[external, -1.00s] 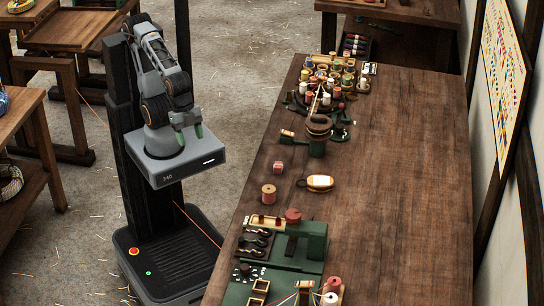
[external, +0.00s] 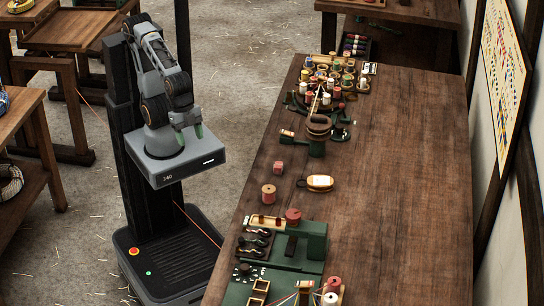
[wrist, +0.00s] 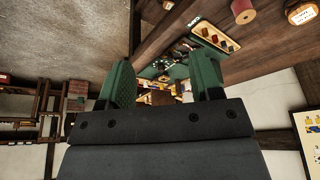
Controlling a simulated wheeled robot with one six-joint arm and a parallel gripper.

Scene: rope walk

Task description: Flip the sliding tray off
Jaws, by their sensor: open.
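A green machine (external: 310,240) sits at the near left of the long bench. A small light-edged tray (external: 264,222) holding a few pieces lies along its far edge. A tray with coloured pieces also shows in the wrist view (wrist: 215,38), upper right. I cannot tell for sure which part is the sliding tray, or whether any switch on it is on. A dark panel with a round dial (external: 244,270) is on the machine's near left. My gripper (external: 189,133) is beside the bench, left of it and apart from the machine. Its green fingers (wrist: 163,72) are open and empty.
The bench's right side is clear. Straw-strewn floor separates me from the left table.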

